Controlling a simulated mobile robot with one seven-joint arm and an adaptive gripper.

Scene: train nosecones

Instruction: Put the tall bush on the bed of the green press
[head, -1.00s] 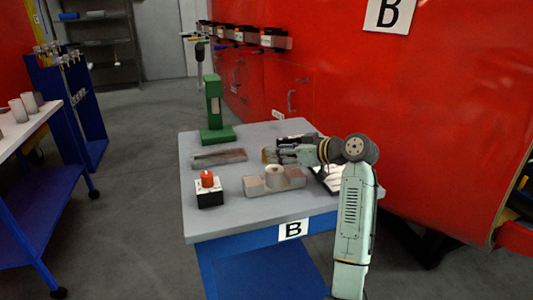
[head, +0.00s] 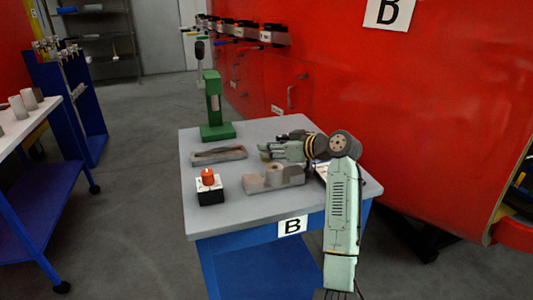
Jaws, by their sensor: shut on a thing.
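The green press (head: 213,104) stands upright at the back left of the table, with its green bed (head: 217,131) low at the front and looking bare. My gripper (head: 267,150) reaches left over the middle of the table, to the right of the press and apart from it. It is shut on a small tan-olive piece (head: 264,155), which I take to be the tall bush; the fingers hide most of it. A pale round piece (head: 274,172) sits in the grey block holder (head: 257,184) just below the gripper in the picture.
A shallow grey tray (head: 219,156) lies between the press and the holder. A black-and-white box with a red-orange button (head: 208,178) stands at the table's (head: 225,222) front left. Dark items lie behind the gripper. A red wall is at the right.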

